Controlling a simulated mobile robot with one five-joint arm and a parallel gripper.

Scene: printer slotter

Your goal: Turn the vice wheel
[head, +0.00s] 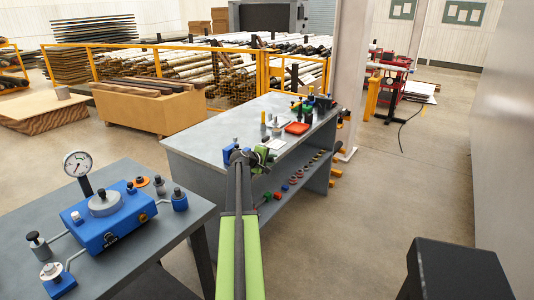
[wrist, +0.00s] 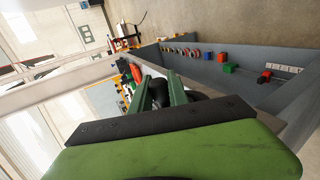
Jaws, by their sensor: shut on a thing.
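My gripper (wrist: 161,85) reaches the near edge of the grey workbench. In the wrist view its two green fingers are shut on a dark rounded piece (wrist: 160,93), which looks like the handle of the vice wheel. A dark curved shape beside the right finger may be the wheel rim; most of it is hidden behind the fingers and the black bracket. In the head view a blue body (head: 230,153), apparently the vice, shows just left of my gripper (head: 260,156) at the bench edge. My arm hides part of it, and the wheel itself cannot be made out there.
A nearer table (head: 140,258) at left holds a blue device (head: 108,222) with a gauge.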

